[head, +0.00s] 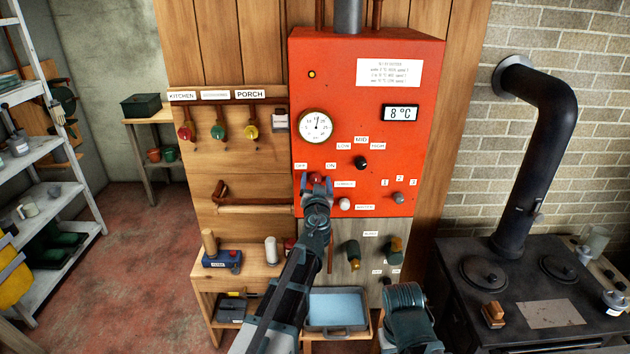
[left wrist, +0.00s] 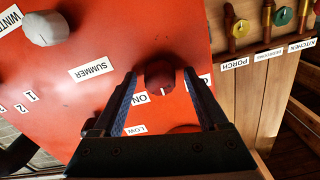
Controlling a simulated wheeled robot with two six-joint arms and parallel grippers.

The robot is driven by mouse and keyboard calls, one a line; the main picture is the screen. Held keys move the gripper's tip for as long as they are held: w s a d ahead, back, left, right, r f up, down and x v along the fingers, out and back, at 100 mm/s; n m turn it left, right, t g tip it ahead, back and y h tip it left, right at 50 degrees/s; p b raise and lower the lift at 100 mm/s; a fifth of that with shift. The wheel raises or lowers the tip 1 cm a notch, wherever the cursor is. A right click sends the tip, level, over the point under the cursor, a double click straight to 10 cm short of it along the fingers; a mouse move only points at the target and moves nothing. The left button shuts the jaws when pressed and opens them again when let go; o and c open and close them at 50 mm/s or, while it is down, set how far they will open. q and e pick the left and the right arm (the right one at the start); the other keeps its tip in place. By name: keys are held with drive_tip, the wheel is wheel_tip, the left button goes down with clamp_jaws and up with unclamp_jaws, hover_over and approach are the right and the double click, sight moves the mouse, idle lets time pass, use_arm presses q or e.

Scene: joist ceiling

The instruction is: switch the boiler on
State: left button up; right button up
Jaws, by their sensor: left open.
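The red boiler (head: 415,130) hangs on the wooden panel. Its red knob (head: 316,178) sits below the OFF label (head: 300,166) and ON label (head: 331,166). In the left wrist view the knob (left wrist: 160,75) shows a white mark pointing between the ON label (left wrist: 140,98) and the partly hidden OFF label. My left gripper (head: 316,188) is open at the knob, with a fingertip on each side; whether they touch it I cannot tell. The display (head: 401,113) reads 8 °C. A small amber lamp (head: 311,74) is at the upper left. My right gripper does not show.
A black knob (head: 361,163), white summer/winter knob (head: 345,204) and grey numbered knob (head: 398,198) are close to the right. Labelled valves (head: 218,132) are on the left panel. A blue tray (head: 337,307) is below, and a black stove (head: 520,290) stands right.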

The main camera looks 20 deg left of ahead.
use_arm(q)
clamp_jaws()
idle(0.4)
drive_tip(key=shift+m, duration=0.3)
drive_tip(key=m, duration=0.3)
drive_tip(key=shift+m, duration=0.3)
drive_tip(key=m, duration=0.4)
drive_tip(key=shift+d+f+m, duration=0.1)
drive_tip(key=shift+m, duration=0.2)
drive_tip(key=m, duration=0.4)
drive_tip(key=shift+m, duration=0.3)
drive_tip(key=shift+f+m, duration=0.1)
drive_tip(key=shift+m, duration=2.1)
